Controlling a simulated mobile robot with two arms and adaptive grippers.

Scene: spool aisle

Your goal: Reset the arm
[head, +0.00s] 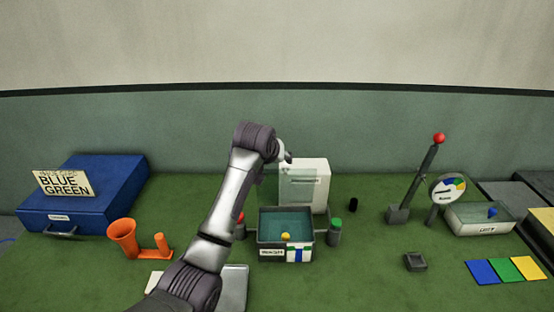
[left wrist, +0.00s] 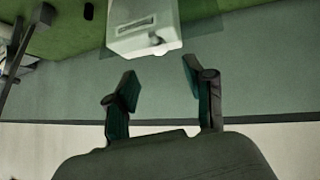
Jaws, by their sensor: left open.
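My left arm rises from the bottom of the head view, and its gripper (head: 286,156) is raised above the bench, partly hidden by the wrist. In the left wrist view the left gripper (left wrist: 158,76) is open, with nothing between its two dark green-padded fingers. Beyond the fingertips, in that upside-down view, is a white box (left wrist: 143,28). The same white box (head: 315,190) stands behind the tray in the head view. My right gripper is not in view.
A grey tray (head: 265,238) holds a yellow ball (head: 286,237). A blue drawer box (head: 110,180) and an orange funnel holder (head: 124,235) stand left. The wall is behind.

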